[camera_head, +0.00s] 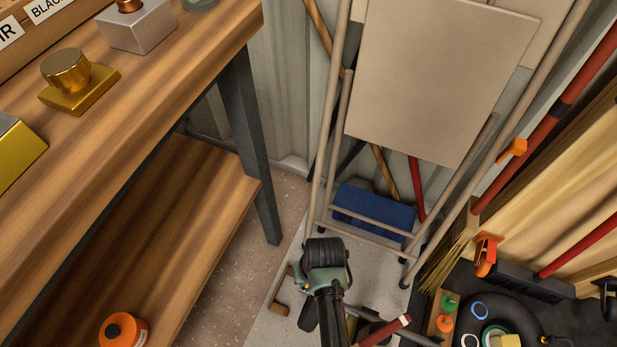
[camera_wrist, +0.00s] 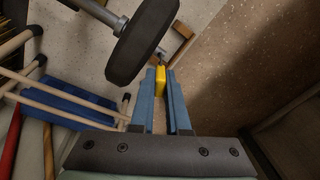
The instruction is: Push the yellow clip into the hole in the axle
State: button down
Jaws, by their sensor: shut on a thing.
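In the wrist view, my gripper (camera_wrist: 163,80) is shut on the small yellow clip (camera_wrist: 160,79), held between the tips of its two blue fingers. The black wheel (camera_wrist: 143,40) is just beyond the fingertips. A grey metal axle (camera_wrist: 108,18) runs into the wheel from the upper left, and its short end (camera_wrist: 161,51) sticks out on the right, close to the clip's far end. I cannot tell whether the clip touches the axle. The hole in the axle is too small to make out. In the head view, my arm hides the gripper and clip.
A brown wooden bracket (camera_wrist: 182,50) is just right of the axle end. Pale frame rails (camera_wrist: 70,108) and a blue block (camera_wrist: 70,100) lie left of my fingers. In the head view, a wooden bench (camera_head: 170,80) is at left and a black tyre (camera_head: 515,312) at lower right.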

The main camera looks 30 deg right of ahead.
aim_at(305, 292)
jog(key=shift+w+f+b, duration=0.1)
jog(key=shift+f+b, duration=1.1)
jog(key=shift+b, duration=0.05)
jog(key=shift+w+a+f, duration=0.1)
jog(key=shift+a+f, duration=0.05)
jog(key=shift+f, duration=0.9)
dwell(1.5)
jog(key=shift+f+b, duration=0.3)
jog(key=shift+f, duration=0.45)
dwell(0.7)
jog(key=shift+a+f+b, duration=0.2)
jog(key=shift+f+b, duration=0.85)
jog(key=shift+f, duration=0.45)
dwell(1.2)
